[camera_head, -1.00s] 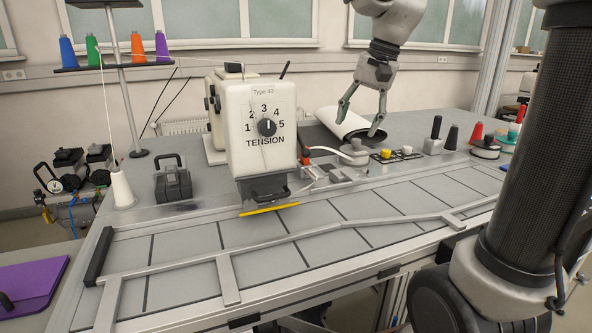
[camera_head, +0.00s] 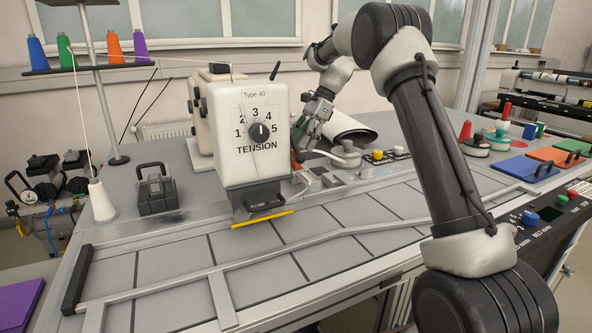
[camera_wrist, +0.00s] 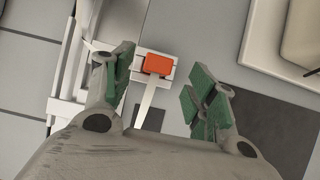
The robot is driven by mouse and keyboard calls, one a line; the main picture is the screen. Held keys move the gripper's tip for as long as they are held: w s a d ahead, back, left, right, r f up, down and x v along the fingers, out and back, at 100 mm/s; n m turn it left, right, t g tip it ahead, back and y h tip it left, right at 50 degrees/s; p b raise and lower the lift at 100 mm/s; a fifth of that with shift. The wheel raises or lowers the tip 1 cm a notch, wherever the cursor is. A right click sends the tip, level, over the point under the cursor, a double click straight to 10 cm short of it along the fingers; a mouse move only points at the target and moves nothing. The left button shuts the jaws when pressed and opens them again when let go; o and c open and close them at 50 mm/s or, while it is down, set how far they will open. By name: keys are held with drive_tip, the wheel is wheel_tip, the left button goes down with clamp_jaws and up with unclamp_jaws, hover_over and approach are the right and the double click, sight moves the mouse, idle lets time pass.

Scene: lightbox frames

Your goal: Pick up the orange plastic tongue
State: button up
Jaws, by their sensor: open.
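The orange plastic tongue (camera_wrist: 157,64) is a small rounded orange block in the wrist view. It sits on a small white mount with a pale strip running from it toward my gripper. My gripper (camera_wrist: 163,86) is open, its green-padded fingers to the left and right of the tongue in the picture. Nothing is held between them, and I cannot tell the height gap. In the head view my gripper (camera_head: 303,138) is low, just right of the white tension machine (camera_head: 245,165) and partly hidden by it. I cannot make out the tongue clearly there.
The white machine body is close to the left of my gripper. A grey knob fixture (camera_head: 346,157) and yellow button (camera_head: 377,155) stand to the right. Thread spools (camera_head: 112,45) are at the back left.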

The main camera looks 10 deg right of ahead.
sight(296, 164)
drive_tip(key=x, duration=0.5)
drive_tip(key=shift+s+f, duration=0.1)
drive_tip(key=shift+f, duration=0.1)
clamp_jaws()
